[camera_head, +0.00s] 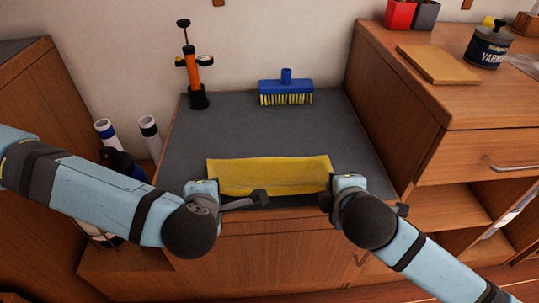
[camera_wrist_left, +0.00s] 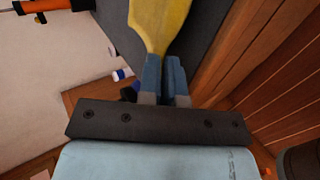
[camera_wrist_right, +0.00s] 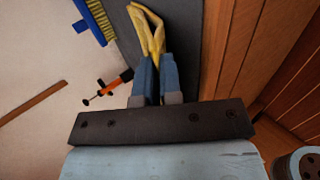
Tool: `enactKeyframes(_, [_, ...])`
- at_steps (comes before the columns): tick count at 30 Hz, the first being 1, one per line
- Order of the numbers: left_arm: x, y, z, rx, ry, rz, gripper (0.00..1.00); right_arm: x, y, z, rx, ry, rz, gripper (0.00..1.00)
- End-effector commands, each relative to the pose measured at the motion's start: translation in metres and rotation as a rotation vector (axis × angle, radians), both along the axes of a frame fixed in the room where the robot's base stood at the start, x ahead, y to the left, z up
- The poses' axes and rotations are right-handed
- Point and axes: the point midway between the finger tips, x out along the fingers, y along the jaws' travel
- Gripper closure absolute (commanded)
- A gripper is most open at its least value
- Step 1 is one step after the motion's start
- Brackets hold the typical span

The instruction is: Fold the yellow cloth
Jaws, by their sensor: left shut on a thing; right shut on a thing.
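The yellow cloth (camera_head: 270,175) lies along the front edge of the grey bench top as a wide strip. My left gripper (camera_head: 207,190) is at its front left corner, and my right gripper (camera_head: 336,183) is at its front right corner. In the left wrist view the fingers (camera_wrist_left: 166,75) are shut on the cloth (camera_wrist_left: 158,22), which narrows between them. In the right wrist view the fingers (camera_wrist_right: 157,75) are shut on the cloth (camera_wrist_right: 148,32), which shows a fold there. I cannot tell how the layers lie underneath.
The grey top (camera_head: 230,122) is clear behind the cloth. A blue brush (camera_head: 286,88) and an orange pump (camera_head: 193,70) stand at its back. A taller wooden cabinet (camera_head: 385,95) borders it on the right, holding a board (camera_head: 438,63) and a varnish tin (camera_head: 488,48).

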Motion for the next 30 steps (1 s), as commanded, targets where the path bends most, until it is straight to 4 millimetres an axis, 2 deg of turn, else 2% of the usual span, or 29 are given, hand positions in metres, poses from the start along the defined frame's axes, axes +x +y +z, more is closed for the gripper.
enactKeyframes(2, [0.000,0.000,0.000,0.000,0.000,0.000,1.00,0.000,0.000,0.000,0.000,0.000,0.000,1.00])
enactKeyframes(3, [0.000,0.000,0.000,0.000,0.000,0.000,0.86,0.000,0.000,0.000,0.000,0.000,0.000,0.85])
enactKeyframes(7, [0.000,0.000,0.000,0.000,0.000,0.000,0.56,0.000,0.000,0.000,0.000,0.000,0.000,0.55])
enactKeyframes(8, [0.000,0.000,0.000,0.000,0.000,0.000,0.53,0.000,0.000,0.000,0.000,0.000,0.000,0.53])
enactKeyframes(19, [-0.001,0.000,0.004,-0.002,0.000,0.001,0.53,-0.001,0.000,0.005,0.001,-0.002,0.000,0.53])
enactKeyframes(25, [-0.008,0.000,0.032,-0.003,0.000,0.001,0.53,-0.008,0.001,0.034,0.005,-0.004,0.002,0.53])
enactKeyframes(30, [-0.022,0.000,0.056,-0.002,0.000,-0.001,0.53,-0.022,0.001,0.057,0.003,-0.003,0.002,0.53])
